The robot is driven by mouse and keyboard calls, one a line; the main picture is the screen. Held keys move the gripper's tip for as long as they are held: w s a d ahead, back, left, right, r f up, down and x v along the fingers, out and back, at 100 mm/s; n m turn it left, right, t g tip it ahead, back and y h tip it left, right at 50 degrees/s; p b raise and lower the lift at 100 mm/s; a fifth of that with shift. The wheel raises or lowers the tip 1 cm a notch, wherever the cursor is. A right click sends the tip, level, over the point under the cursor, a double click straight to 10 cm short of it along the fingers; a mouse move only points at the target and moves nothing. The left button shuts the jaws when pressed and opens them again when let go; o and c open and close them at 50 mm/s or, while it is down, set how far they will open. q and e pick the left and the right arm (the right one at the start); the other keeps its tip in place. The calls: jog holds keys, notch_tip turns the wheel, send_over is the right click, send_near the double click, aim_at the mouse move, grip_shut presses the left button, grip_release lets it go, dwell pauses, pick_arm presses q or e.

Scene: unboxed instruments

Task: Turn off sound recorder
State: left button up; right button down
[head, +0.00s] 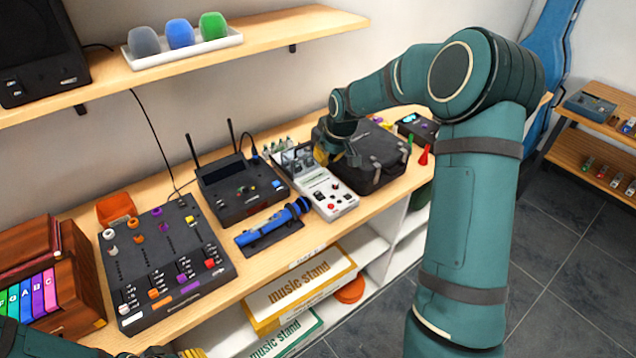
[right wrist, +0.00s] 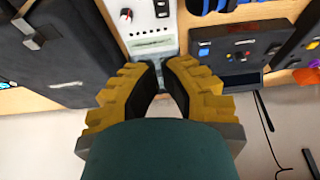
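The sound recorder appears to be the white device (head: 327,195) with a screen at its far end, knobs and a red button at its near end, lying on the wooden shelf. My right gripper (head: 322,155) is over its far end, beside the black case. In the right wrist view the white device (right wrist: 148,22) is just beyond the yellow fingertips (right wrist: 161,66), which are drawn close together with nothing seen between them. Contact with the device cannot be told. Only a bit of my left gripper (head: 190,353) shows at the bottom edge of the head view.
A black case (head: 375,160) stands close right of the white device. A black receiver with antennas (head: 235,190) and a blue microphone (head: 272,224) lie to its left. A mixer (head: 165,262) is further left. An upper shelf (head: 290,35) overhangs behind.

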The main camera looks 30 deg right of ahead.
aim_at(320, 192)
jog(key=x, duration=1.4)
jog(key=shift+s+f, duration=0.1)
jog(key=shift+s, duration=0.3)
jog(key=shift+a, duration=0.1)
jog(key=shift+w+f+b, duration=0.15)
jog(key=shift+f+b, duration=0.5)
jog(key=shift+b, duration=0.15)
jog(key=shift+r+p, duration=0.2)
jog(key=shift+p, duration=0.1)
jog(key=shift+s+r, duration=0.35)
jog(key=shift+s, duration=0.45)
